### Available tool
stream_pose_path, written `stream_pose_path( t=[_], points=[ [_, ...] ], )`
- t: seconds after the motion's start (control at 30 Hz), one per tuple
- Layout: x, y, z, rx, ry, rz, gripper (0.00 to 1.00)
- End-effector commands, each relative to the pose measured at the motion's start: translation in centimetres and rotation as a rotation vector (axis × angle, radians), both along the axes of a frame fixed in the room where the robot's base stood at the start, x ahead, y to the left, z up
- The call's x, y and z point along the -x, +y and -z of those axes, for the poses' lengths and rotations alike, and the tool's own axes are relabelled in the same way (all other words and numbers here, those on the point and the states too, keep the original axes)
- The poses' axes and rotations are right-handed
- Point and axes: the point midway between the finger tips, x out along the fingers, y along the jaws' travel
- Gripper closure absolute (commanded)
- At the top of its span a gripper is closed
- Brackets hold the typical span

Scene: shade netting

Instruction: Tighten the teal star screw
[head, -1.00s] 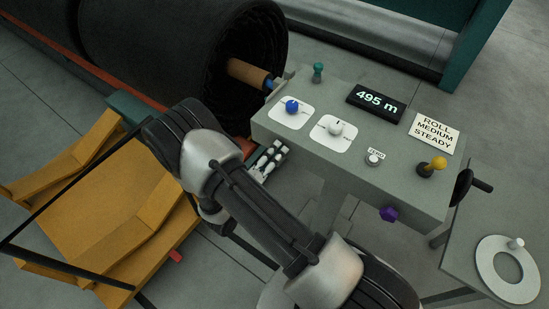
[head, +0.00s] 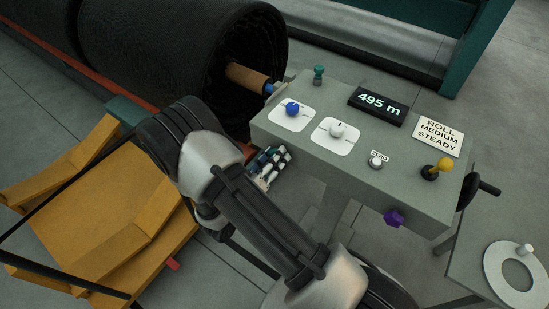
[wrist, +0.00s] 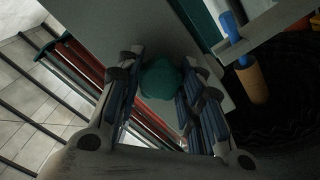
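The teal star screw (wrist: 160,79) shows in the wrist view as a rounded teal head beside the grey console. My gripper (wrist: 162,72) has one finger on each side of it. The fingertips look to be against its sides, though dim light blurs the contact. In the head view my gripper (head: 268,167) is at the lower left end of the grey console (head: 300,150), partly behind my arm. The screw cannot be made out there.
A dark netting roll (head: 190,60) lies close behind my gripper.

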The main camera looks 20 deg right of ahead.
Motion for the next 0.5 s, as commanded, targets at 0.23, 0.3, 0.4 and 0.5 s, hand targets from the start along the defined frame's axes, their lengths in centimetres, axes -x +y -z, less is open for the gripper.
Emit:
stream_pose_path(
  t=[0.23, 0.3, 0.4, 0.5],
  points=[
    [-0.02, 0.0, -0.04, 0.002, 0.0, 0.0, 0.48],
    [-0.02, -0.01, -0.05, 0.002, 0.0, 0.0, 0.48],
    [-0.03, 0.0, -0.06, 0.002, 0.0, 0.0, 0.48],
    [-0.03, 0.01, -0.07, 0.002, 0.0, 0.0, 0.48]
  ],
)
